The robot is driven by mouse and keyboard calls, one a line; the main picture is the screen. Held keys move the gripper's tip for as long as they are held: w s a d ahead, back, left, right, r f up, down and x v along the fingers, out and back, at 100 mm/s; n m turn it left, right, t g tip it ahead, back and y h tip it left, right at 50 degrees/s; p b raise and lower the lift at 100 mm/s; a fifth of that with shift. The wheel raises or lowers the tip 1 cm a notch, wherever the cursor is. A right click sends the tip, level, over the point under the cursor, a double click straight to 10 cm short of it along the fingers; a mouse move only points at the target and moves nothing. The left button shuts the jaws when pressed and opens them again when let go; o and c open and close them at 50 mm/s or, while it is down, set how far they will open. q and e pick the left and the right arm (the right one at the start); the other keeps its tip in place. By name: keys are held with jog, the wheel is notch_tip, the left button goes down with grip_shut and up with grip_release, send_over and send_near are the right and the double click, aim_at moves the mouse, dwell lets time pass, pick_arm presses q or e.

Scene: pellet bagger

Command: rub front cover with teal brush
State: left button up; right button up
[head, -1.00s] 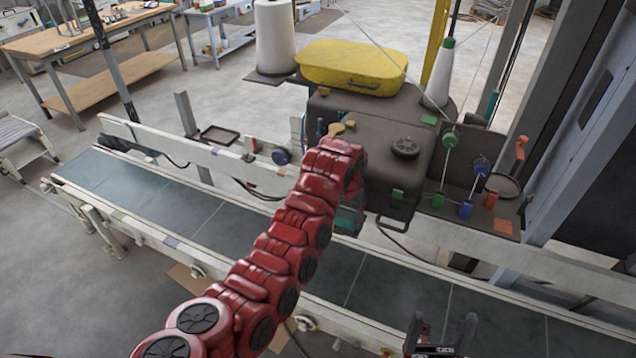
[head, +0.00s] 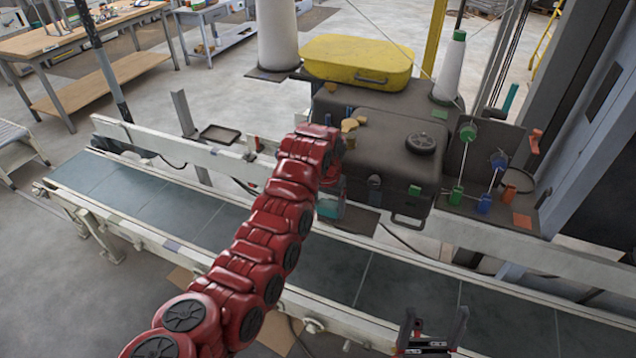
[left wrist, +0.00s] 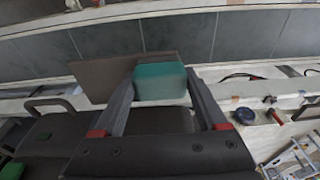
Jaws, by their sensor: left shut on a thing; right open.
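The teal brush (head: 329,208) shows below the end of my red left arm, beside the left side of the dark machine (head: 385,165). It also shows in the left wrist view (left wrist: 160,82) as a teal block between the two fingers. My left gripper (left wrist: 158,95) is shut on it; the arm hides most of this gripper in the head view. The machine's front face carries a handle (head: 407,219). I cannot tell for sure which panel is the front cover. My right gripper (head: 432,325) is open and empty at the bottom edge, over the conveyor.
The conveyor belt (head: 190,212) runs under the left arm, with rails along both sides. A brown-grey plate (left wrist: 112,76) lies beside the brush. A yellow case (head: 357,64), a thread cone (head: 450,66) and coloured thread guides (head: 485,203) are at the machine.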

pick_arm(q)
jog(key=shift+w+a+f, duration=0.1)
jog(key=shift+a, duration=0.25)
jog(key=shift+w+a+r, duration=0.1)
jog(key=shift+a+r, duration=0.05)
jog(key=shift+r, duration=0.1)
notch_tip(320, 180, up, 2)
jog(key=shift+w+a, duration=0.1)
jog(key=shift+s+d+r, duration=0.1)
jog(key=shift+d+r, duration=0.05)
jog(key=shift+r, duration=0.4)
jog(key=shift+s+d+r, duration=0.1)
jog(key=shift+d+r, duration=0.05)
jog(key=shift+r, duration=0.4)
jog(key=shift+w+a+r, duration=0.1)
jog(key=shift+r, duration=0.5)
jog(key=shift+w+a+r, duration=0.1)
jog(key=shift+r, duration=0.5)
jog(key=shift+s+d+r+p, duration=0.1)
jog(key=shift+s+r+p, duration=0.1)
jog(key=shift+r+p, duration=0.35)
jog(key=shift+r, duration=0.1)
